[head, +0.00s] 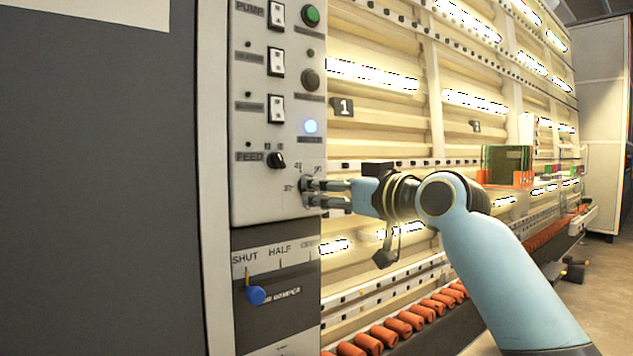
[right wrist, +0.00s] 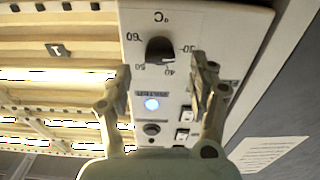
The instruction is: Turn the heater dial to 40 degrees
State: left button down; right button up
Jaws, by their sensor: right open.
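The heater dial (right wrist: 160,49) is a black knob on the pale control panel (head: 262,195). In the right wrist view the scale around it shows °C, 30, 40, 50 and 60, upside down. I cannot clearly tell which number its pointer faces. My right gripper (right wrist: 161,68) is open, with one finger on each side of the dial in that view, apart from it. In the head view the right gripper (head: 309,191) reaches in from the right to the panel's lower right and hides most of the dial. My left gripper is not in view.
Above the dial are a black FEED knob (head: 277,160), a lit blue button (head: 311,126) and rocker switches (head: 276,62). Below is a blue damper lever (head: 256,294) near SHUT. The ribbed washer front (head: 385,120) and orange rollers (head: 398,326) lie to the right.

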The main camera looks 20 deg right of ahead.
jog(key=x, duration=0.4)
jog(key=c, duration=1.2)
